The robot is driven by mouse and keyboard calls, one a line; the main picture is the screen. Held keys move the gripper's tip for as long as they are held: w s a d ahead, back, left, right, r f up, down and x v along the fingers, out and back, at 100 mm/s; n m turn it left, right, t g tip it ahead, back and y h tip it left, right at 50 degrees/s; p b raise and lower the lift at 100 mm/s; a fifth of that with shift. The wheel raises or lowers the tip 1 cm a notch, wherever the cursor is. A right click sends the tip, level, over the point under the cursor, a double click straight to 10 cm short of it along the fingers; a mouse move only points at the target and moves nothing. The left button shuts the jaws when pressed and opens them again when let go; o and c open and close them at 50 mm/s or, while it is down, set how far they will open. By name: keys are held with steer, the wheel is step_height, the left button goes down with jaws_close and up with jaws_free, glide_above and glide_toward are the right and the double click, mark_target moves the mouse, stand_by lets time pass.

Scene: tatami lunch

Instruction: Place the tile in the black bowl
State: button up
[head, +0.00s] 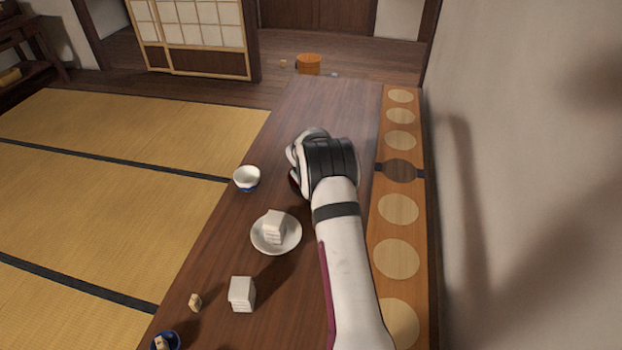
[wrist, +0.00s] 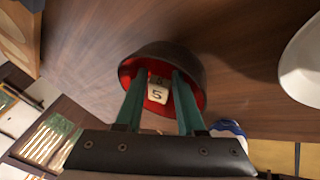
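The black bowl (wrist: 165,52) has a red inside. In the wrist view it stands on the wooden table, its opening toward my gripper. A pale tile (wrist: 158,97) marked "5" shows between the fingers, within the bowl's outline. My gripper (wrist: 160,76) has two teal fingers reaching into the bowl, one on each side of the tile. I cannot tell whether they press on it or stand slightly apart. In the head view my gripper is at the table's far middle; my arm hides the fingers and tile, and only a bit of red shows beside it.
A white bowl (head: 247,181) stands left of my gripper. Nearer are a white plate (head: 292,244) bearing a white block (head: 274,224), another white block (head: 242,293), a small beige piece (head: 195,301) and a blue bowl (head: 174,338). The wall (head: 540,150) is at right. The table's far end is clear.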

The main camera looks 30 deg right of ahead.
steer(key=o, duration=0.4)
step_height(320, 180, up, 7)
steer(key=shift+r, duration=0.1)
stand_by(0.5)
steer(key=s+a+r+m+g+y, duration=0.1)
steer(key=s+a+r+m, duration=0.1)
steer(key=s+a+r, duration=0.7)
steer(key=s+a+m+g+y, duration=0.1)
steer(key=s+a, duration=0.6)
steer(key=s, duration=0.4)
steer(key=s+a+r+m+g+y, duration=0.1)
steer(key=s+a+m+y, duration=0.1)
steer(key=s+a, duration=0.5)
steer(key=s+a+r+m+g+y, duration=0.1)
steer(key=s+a, duration=0.6)
steer(key=s, duration=0.8)
steer(key=shift+a+g+y, duration=0.15)
steer(key=shift+g+y, duration=0.25)
